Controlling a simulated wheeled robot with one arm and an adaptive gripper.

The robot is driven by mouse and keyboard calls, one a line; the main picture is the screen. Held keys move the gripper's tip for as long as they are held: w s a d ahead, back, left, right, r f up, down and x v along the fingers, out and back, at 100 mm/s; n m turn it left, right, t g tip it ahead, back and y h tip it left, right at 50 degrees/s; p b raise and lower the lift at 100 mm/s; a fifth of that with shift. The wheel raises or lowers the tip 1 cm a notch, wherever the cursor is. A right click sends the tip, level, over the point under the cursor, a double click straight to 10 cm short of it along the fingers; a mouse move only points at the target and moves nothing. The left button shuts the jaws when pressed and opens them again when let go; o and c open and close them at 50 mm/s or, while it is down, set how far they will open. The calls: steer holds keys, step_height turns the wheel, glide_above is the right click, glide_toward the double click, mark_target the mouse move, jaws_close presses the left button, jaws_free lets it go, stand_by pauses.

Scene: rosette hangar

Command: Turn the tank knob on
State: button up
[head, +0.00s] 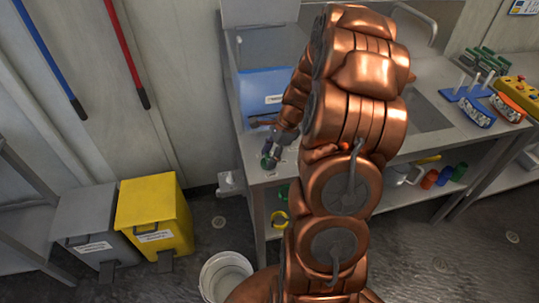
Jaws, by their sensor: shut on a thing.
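A blue tank (259,92) with a white label on its front stands at the left end of the metal counter, against the wall. My gripper (270,158) is in front of the tank, low over the counter's front left corner. It is shut on a small dark green thing (267,163). The gripper and the arm hide much of this thing, and I cannot tell whether it is the tank knob. I cannot make out which way any knob is turned.
My arm covers the counter's middle. A sink (420,112) and racks (476,112) lie to the right. A yellow bin (153,208), a grey bin (88,222) and a white bucket (226,274) stand on the floor at left. Floor between bins and counter is clear.

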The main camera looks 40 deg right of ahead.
steer(key=shift+f+b, duration=0.1)
steer(key=shift+b, duration=0.2)
steer(key=n+b, duration=0.1)
steer(key=n+g+b, duration=0.1)
steer(key=n, duration=0.1)
steer(key=shift+w+d+f+b, duration=0.1)
steer(key=shift+w+f+b, duration=0.05)
steer(key=shift+b, duration=0.25)
steer(key=n+g+b, duration=0.1)
steer(key=n+b, duration=0.1)
steer(key=n, duration=0.1)
steer(key=n+g+b, duration=0.1)
steer(key=n+b, duration=0.2)
steer(key=shift+w+n, duration=0.15)
steer(key=shift+n, duration=0.15)
steer(key=n+g+b, duration=0.2)
steer(key=n+b, duration=0.1)
steer(key=n, duration=0.1)
steer(key=shift+h, duration=0.4)
steer(key=shift+a+r+n+g+h+b, duration=0.1)
steer(key=shift+a+n+g+h+b, duration=0.15)
steer(key=shift+n, duration=0.8)
steer(key=shift+r+n+g+h+b, duration=0.15)
steer(key=shift+n+h+b, duration=0.2)
steer(key=shift+n, duration=0.7)
steer(key=o, duration=1.2)
steer(key=shift+c, duration=0.2)
